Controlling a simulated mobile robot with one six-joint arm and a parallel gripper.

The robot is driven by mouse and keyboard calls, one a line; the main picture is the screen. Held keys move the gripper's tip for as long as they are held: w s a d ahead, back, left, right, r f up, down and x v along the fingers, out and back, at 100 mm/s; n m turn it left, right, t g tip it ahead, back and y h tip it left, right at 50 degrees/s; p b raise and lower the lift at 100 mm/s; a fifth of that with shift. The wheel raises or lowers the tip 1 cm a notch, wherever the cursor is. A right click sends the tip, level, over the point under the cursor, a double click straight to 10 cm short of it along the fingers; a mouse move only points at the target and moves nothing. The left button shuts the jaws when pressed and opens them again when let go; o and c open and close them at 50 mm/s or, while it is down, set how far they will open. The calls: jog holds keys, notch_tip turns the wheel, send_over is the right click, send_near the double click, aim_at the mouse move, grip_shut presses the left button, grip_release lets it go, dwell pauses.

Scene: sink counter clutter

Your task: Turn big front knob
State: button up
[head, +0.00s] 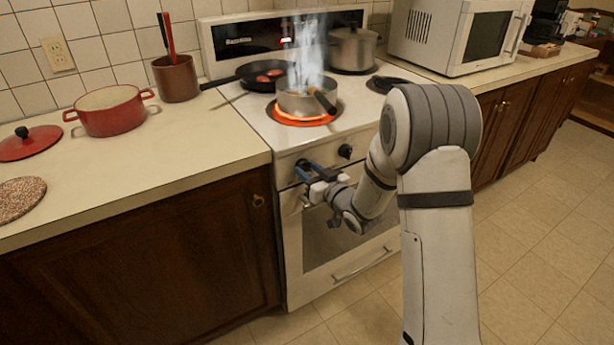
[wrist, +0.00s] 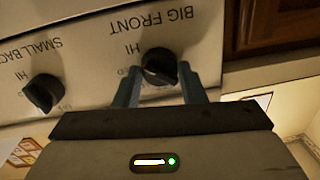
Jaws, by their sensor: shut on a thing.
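The big front knob (wrist: 160,66) is black and round, on the stove's white front panel under the upside-down label "BIG FRONT" in the wrist view. My gripper (wrist: 161,78) has one finger on each side of this knob and is shut on it. The front burner (head: 290,119) glows orange under a steaming pot (head: 294,103).
A second black knob, labelled "SMALL BACK" (wrist: 43,93), sits beside it. A black frying pan (head: 262,76) and a lidded pot (head: 353,50) stand at the back. A red pot (head: 112,113) is on the left counter.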

jog(key=n+b, duration=0.1)
jog(key=b, duration=0.1)
jog(key=n+b, duration=0.2)
jog(key=b, duration=0.1)
jog(key=n+b, duration=0.2)
jog(key=shift+s+a+f+b, duration=0.1)
jog(key=shift+s+f+b, duration=0.05)
jog(key=shift+f+b, duration=0.15)
jog(key=n+b, duration=0.3)
jog(key=b, duration=0.1)
jog(key=shift+r+h, duration=0.2)
jog(key=shift+h, duration=0.1)
jog(key=shift+n+b, duration=0.3)
jog(key=o, duration=1)
jog(key=shift+r, duration=0.15)
